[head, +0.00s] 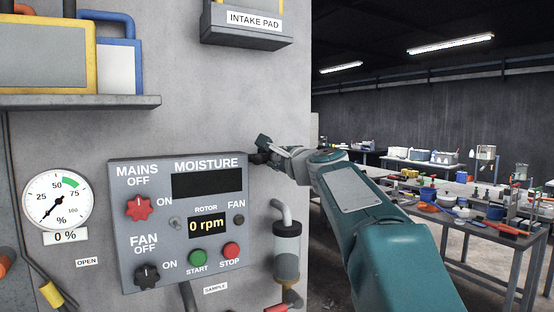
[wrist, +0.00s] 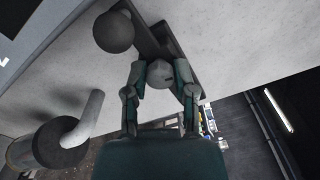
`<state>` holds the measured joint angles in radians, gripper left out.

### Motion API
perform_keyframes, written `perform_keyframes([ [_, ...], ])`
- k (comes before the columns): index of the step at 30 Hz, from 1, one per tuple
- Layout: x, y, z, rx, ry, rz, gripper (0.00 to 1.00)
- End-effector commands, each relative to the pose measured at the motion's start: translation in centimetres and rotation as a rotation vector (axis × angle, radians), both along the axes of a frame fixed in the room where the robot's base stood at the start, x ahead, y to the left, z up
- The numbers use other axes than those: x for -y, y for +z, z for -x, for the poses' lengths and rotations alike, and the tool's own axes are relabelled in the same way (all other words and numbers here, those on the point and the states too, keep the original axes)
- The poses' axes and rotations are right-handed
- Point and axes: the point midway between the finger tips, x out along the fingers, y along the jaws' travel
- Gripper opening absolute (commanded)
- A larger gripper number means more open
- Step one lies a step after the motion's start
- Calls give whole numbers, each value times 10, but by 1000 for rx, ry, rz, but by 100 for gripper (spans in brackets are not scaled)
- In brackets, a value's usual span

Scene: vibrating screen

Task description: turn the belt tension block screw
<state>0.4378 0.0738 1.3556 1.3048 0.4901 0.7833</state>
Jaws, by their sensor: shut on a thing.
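In the wrist view, my gripper (wrist: 159,76) has its two fingers closed on either side of a round grey screw head (wrist: 159,73) with a small dark slot. The screw sits at a dark bar-like block (wrist: 151,36) against the pale wall. In the head view, my gripper (head: 270,151) is at the wall just right of the control panel's upper right corner. The screw itself cannot be made out there, and the finger contact is small and partly hidden.
A dark ball knob (wrist: 113,31) stands close to the screw. The control panel (head: 122,225) with knobs and buttons is left of my gripper. A cylinder with a pipe (head: 286,240) is below it, and the intake pad box (head: 247,36) above. Cluttered tables (head: 478,222) stand at right.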

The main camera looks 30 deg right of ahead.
Motion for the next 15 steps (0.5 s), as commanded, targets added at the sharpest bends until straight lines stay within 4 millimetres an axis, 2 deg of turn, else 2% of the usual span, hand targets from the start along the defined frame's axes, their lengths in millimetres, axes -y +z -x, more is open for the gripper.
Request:
perform_keyframes([
  [15, -1, -6, -1, 8, 5, 487, 0],
])
